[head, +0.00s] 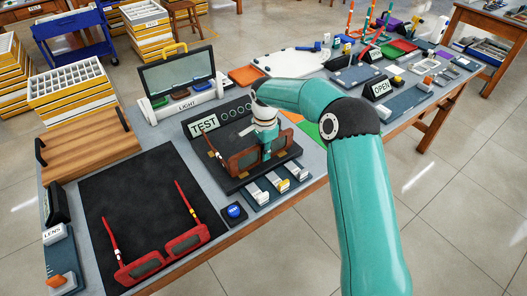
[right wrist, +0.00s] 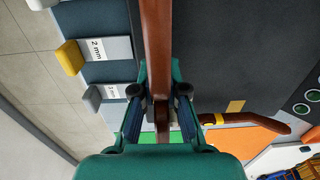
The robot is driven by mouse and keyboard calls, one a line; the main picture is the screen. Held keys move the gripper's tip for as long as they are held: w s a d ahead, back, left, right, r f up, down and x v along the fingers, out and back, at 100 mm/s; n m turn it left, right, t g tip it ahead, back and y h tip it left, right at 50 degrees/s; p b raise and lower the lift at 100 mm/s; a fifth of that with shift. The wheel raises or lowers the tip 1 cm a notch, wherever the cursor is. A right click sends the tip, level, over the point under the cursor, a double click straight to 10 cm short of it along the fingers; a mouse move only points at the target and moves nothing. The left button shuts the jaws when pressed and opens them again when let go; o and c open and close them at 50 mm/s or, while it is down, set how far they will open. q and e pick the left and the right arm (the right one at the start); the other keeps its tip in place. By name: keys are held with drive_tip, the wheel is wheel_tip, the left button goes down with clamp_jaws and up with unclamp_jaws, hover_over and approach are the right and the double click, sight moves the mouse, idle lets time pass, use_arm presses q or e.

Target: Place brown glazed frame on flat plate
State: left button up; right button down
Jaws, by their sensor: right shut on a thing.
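The brown glazed frame (head: 244,161) is at the black TEST station (head: 232,182), with dark lenses showing and an arm reaching back to the left. My right gripper (head: 267,142) comes down over its right part and is shut on it. In the right wrist view, the gripper (right wrist: 160,97) pinches the brown frame's bar (right wrist: 158,35) between its fingers. I cannot tell whether the frame touches the black surface below, or which surface is the flat plate. My left gripper is not in view.
A red frame (head: 187,241) lies on a black mat (head: 120,195) at the left. A blue button (head: 235,211) and thickness-labelled blocks (head: 277,182) stand along the front edge. The LIGHT box (head: 185,106) is behind. A white board (head: 290,62) lies farther back.

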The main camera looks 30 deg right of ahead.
drive_tip(key=shift+f+b, duration=0.45)
drive_tip(key=shift+f, duration=0.1)
drive_tip(key=c, duration=1.1)
unclamp_jaws()
drive_tip(key=shift+c, duration=0.2)
wheel_tip(320, 180, up, 12)
drive_tip(key=shift+s+f, duration=0.1)
drive_tip(key=shift+s, duration=0.05)
